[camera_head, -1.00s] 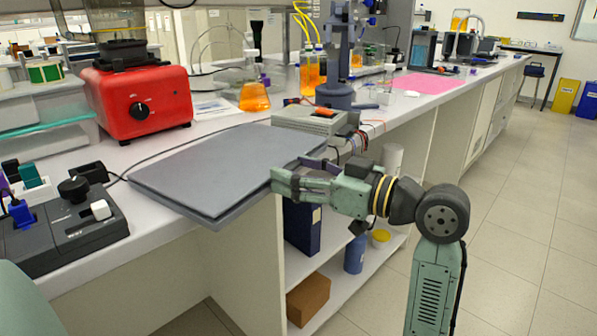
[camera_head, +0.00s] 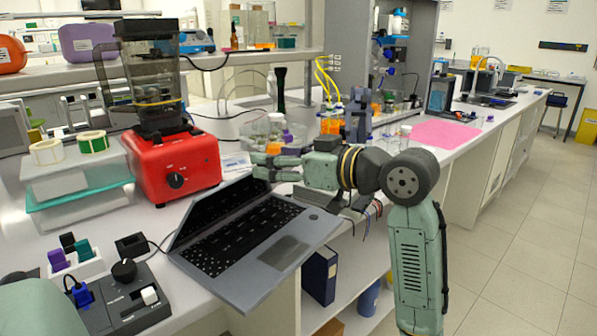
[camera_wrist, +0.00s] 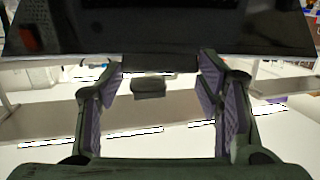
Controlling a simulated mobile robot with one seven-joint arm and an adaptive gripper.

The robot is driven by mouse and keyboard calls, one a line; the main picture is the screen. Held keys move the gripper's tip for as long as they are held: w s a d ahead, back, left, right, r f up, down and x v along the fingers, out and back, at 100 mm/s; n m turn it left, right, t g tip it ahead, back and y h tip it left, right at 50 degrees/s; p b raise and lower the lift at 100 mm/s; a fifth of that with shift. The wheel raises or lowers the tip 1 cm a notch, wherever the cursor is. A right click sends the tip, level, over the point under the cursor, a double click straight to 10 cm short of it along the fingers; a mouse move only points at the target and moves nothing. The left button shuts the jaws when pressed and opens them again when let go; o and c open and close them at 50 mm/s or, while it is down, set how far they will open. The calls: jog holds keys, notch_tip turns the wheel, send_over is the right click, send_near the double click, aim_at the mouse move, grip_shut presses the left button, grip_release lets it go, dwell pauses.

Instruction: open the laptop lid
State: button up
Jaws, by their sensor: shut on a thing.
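The grey laptop (camera_head: 272,265) stands on the bench's front edge, its black keyboard showing. Its lid (camera_head: 215,205) is raised and stands tilted up, with the dark screen side facing the keyboard. My gripper (camera_head: 258,167) is at the lid's upper right corner, shut on the lid. In the wrist view the dark lid (camera_wrist: 160,30) fills the top, and its edge lies by the tips of my gripper (camera_wrist: 160,68). The exact finger contact is partly hidden in the head view.
A red blender base (camera_head: 172,165) stands behind the laptop. A black control box (camera_head: 128,300) with knobs is at the left. A grey device with wires is partly hidden behind my arm. The floor (camera_head: 500,250) at right is clear.

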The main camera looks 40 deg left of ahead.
jog(key=a+r, duration=0.1)
jog(key=a+r+p, duration=0.2)
jog(key=r, duration=0.1)
jog(key=shift+s+a, duration=0.25)
jog(key=shift+a, duration=0.05)
jog(key=shift+s+a+r+t+h+p, duration=0.2)
jog(key=shift+s+a+h+p, duration=0.25)
jog(key=shift+a+h, duration=1.95)
jog(key=shift+s+a+r+t+h+p, duration=0.35)
jog(key=shift+a+h, duration=0.4)
jog(key=shift+a, duration=3.4)
jog(key=shift+s+a+r+t+h+p, duration=0.1)
jog(key=shift+s+a+h+p, duration=0.4)
jog(key=shift+a+h, duration=1.9)
jog(key=shift+a+y, duration=0.85)
jog(key=o, duration=1.7)
jog(key=shift+r, duration=0.1)
jog(key=s+v, duration=0.1)
jog(key=v, duration=1)
jog(key=shift+w+d+r, duration=0.25)
jog(key=shift+w+r, duration=0.1)
jog(key=shift+w, duration=0.2)
